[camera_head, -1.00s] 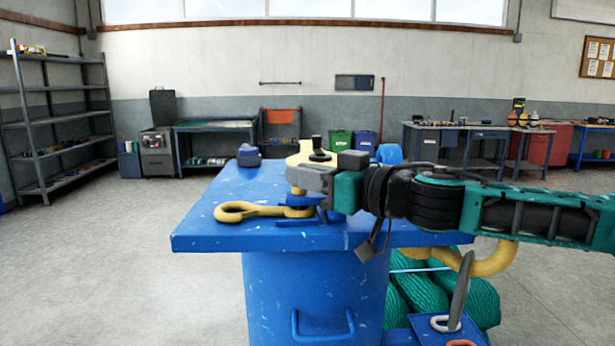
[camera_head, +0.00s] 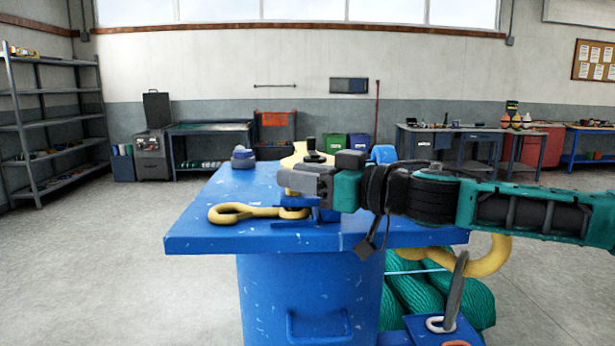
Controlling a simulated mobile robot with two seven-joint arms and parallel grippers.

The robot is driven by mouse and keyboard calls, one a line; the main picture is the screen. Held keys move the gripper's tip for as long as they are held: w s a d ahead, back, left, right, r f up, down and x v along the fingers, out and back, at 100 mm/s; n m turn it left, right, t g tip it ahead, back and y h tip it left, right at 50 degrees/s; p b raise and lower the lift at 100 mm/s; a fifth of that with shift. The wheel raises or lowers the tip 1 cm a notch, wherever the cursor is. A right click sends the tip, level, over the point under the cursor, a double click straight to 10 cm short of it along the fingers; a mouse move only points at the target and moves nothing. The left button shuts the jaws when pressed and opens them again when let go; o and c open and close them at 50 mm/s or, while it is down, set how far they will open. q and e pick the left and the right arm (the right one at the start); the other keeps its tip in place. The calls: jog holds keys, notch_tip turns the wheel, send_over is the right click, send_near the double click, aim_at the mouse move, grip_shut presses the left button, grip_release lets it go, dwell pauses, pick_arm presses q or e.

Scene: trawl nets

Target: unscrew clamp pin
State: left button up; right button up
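A blue pedestal table (camera_head: 205,226) stands in front of me. A yellow eye-ended bar (camera_head: 235,212) lies along its top, its right end at a small blue bracket (camera_head: 297,224). I cannot tell which part is the clamp pin. A yellow piece with a dark knob (camera_head: 313,155) on it stands behind my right gripper. My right gripper (camera_head: 290,180) reaches in from the right over the table, its grey fingers pointing left, just above the bar's right end. Its fingers overlap in this view, so its opening and any grip are hidden. My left gripper is out of view.
A small round blue item (camera_head: 243,158) sits at the table's back left corner. Green net bundles (camera_head: 420,295) and a yellow hook (camera_head: 490,258) are at the table's right. Shelves (camera_head: 45,115) and workbenches line the walls. The floor at left is clear.

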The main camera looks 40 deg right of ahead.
jog(key=shift+s+d+f+b, duration=0.15)
jog(key=shift+s+d+b, duration=0.1)
jog(key=shift+b, duration=0.25)
jog(key=b+v, duration=0.4)
jog(key=shift+s+f, duration=0.1)
jog(key=shift+s, duration=0.1)
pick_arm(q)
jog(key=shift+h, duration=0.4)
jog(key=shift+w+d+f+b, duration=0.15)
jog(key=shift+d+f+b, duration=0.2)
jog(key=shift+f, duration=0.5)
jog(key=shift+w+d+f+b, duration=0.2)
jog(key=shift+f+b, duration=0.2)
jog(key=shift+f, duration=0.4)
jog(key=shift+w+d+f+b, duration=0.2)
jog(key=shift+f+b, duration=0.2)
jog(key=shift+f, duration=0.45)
pick_arm(e)
jog(key=v, duration=0.8)
jog(key=shift+r, duration=0.25)
